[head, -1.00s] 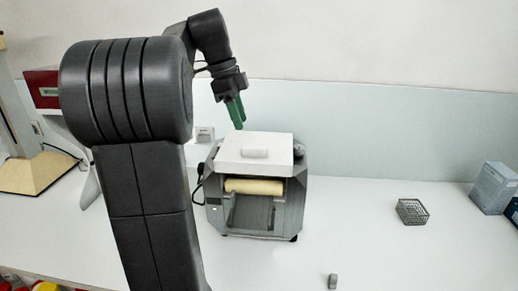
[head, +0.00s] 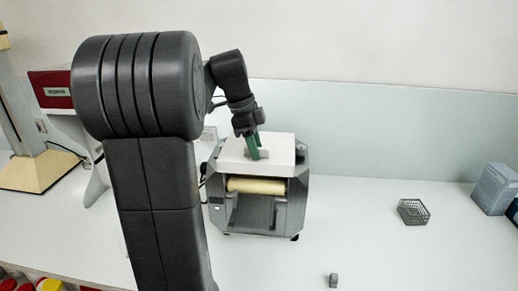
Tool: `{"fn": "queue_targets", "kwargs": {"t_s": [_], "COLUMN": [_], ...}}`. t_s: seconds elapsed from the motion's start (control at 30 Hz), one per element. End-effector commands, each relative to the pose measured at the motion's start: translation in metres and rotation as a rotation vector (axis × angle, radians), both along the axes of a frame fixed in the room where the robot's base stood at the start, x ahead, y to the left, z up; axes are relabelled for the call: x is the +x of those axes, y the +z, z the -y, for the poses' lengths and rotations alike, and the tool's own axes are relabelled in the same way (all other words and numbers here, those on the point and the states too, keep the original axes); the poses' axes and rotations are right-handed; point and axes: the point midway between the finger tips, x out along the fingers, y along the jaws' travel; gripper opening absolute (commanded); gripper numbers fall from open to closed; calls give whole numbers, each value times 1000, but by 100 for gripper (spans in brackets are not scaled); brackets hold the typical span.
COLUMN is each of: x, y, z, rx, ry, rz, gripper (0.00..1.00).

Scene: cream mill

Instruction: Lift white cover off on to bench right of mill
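The white cover (head: 281,150) lies flat on top of the grey mill (head: 293,207). A small white handle (head: 264,155) stands up in the middle of the cover and is partly hidden by my green fingers. My gripper (head: 256,153) points down at the handle from above, with its fingertips at or very close to it. I cannot tell whether the fingers are closed on it or only beside it. A cream roller (head: 256,185) shows in the front of the mill, below the cover.
A small grey block (head: 333,280) lies near the front. Blue-grey boxes (head: 494,188) stand at the far right. A pale wall panel (head: 400,135) runs behind the bench.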

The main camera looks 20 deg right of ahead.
Motion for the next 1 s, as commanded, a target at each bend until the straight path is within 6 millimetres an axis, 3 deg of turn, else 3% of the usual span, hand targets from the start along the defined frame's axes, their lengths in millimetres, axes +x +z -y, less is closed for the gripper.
{"fn": "queue_targets", "kwargs": {"t_s": [0.03, 0.17, 0.63, 1.0], "x": [0, 0, 1, 1], "y": [0, 0, 8, 61], "z": [0, 0, 0, 0], "rx": [0, 0, -2, -2], "ry": [0, 0, 0, -1], "rz": [0, 0, 3, 4], "gripper": [26, 0, 0, 0]}}
